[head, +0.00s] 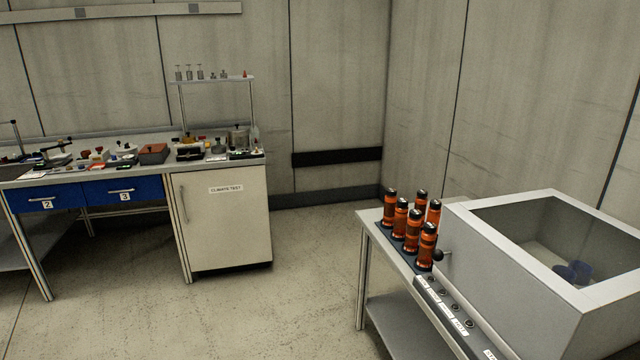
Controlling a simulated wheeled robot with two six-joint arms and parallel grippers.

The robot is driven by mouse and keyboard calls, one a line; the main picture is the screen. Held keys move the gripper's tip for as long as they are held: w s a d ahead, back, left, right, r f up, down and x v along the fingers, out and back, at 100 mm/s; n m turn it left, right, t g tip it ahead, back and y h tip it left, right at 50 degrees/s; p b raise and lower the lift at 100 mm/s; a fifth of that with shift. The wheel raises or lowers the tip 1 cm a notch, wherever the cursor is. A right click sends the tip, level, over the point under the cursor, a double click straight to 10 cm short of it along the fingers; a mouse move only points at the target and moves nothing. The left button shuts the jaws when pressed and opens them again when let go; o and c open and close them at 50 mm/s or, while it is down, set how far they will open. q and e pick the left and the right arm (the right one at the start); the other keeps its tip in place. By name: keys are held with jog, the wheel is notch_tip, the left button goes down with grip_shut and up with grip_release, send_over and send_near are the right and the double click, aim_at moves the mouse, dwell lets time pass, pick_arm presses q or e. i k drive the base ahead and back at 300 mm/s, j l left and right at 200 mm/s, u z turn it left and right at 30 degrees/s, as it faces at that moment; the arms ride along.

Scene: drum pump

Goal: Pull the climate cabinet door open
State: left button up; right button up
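The climate cabinet (230,240) stands under the right end of the workbench at the left of the head view. Its pale door carries a label (226,189) reading "CLIMATE TEST". A vertical bar handle (183,204) is on the door's left side. The door looks shut, flush with the cabinet front. Neither of my grippers shows in the head view.
The workbench (75,177) has blue drawers marked 2 and 3 and many small items on top. A grey box with an open top (470,270) and several orange bottles (413,228) stand on a table at right. The floor (290,290) between is clear.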

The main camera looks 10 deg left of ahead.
aim_at(223, 212)
jog(key=i+j+u, duration=0.15)
jog(key=i+u, duration=0.3)
jog(key=i, duration=0.4)
jog(key=i+l+u, duration=0.15)
jog(key=i+u, duration=0.25)
jog(key=i, duration=0.45)
